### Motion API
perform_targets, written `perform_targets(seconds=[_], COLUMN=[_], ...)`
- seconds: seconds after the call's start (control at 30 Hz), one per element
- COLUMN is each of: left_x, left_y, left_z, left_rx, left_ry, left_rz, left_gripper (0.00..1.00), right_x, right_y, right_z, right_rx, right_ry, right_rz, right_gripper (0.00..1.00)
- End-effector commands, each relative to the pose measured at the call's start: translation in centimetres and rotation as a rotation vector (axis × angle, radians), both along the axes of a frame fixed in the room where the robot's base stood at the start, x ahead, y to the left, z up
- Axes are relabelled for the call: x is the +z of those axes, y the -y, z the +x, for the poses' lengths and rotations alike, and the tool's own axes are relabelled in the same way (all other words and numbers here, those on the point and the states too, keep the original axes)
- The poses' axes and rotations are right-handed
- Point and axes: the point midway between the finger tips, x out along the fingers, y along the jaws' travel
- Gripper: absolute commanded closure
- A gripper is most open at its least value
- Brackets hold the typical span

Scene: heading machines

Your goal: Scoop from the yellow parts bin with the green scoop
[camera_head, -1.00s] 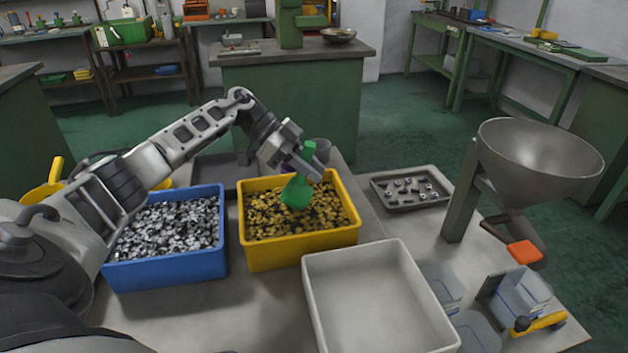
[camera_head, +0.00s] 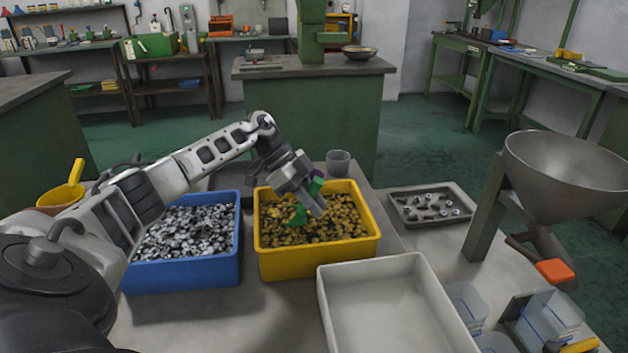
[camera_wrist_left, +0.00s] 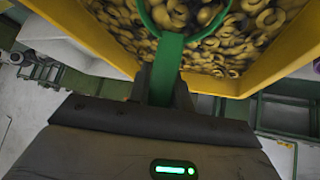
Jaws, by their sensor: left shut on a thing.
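The yellow parts bin (camera_head: 318,259) stands on the grey table and holds many small brass-coloured ring-like parts. My left gripper (camera_head: 315,198) is above the bin, shut on the handle of the green scoop (camera_head: 299,215). The scoop head is down at the parts, tilted; how deep it sits is hard to tell. In the left wrist view the green handle (camera_wrist_left: 166,66) runs up from between the fingers to the round scoop rim, with brass parts (camera_wrist_left: 255,30) around and inside it. My right gripper is not in view.
A blue bin (camera_head: 185,275) of silvery parts stands left of the yellow bin. An empty white tray (camera_head: 395,310) is in front to the right. A grey tray (camera_head: 430,205) with a few parts, a grey cup (camera_head: 338,163) and a metal hopper (camera_head: 565,180) stand around.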

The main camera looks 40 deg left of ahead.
Motion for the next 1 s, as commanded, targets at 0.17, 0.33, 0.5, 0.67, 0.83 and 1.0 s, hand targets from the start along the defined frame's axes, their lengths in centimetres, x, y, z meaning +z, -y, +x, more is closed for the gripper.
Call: perform_targets(seconds=[0.17,0.33,0.5,0.67,0.83,1.0], left_x=[0.4,0.3,2.1,3.8,5.5,7.3], left_y=[0.8,1.1,1.5,1.7,2.0,2.2], left_z=[0.6,0.9,1.1,1.3,1.5,1.6], left_rx=[-0.003,0.001,-0.001,-0.001,0.000,-0.001], left_ry=[-0.107,-0.190,-0.210,-0.228,-0.248,-0.269], left_rz=[0.157,0.281,0.310,0.339,0.368,0.397], left_gripper=[1.00,1.00,1.00,1.00,1.00,1.00], right_x=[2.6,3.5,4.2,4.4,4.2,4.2], right_y=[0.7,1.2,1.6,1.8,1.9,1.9], right_z=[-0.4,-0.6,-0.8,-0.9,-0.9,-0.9], right_rx=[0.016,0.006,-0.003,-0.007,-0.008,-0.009], right_ry=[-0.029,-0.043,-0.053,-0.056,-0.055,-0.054], right_rz=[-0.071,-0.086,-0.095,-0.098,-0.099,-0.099], right_gripper=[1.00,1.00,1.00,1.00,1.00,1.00])
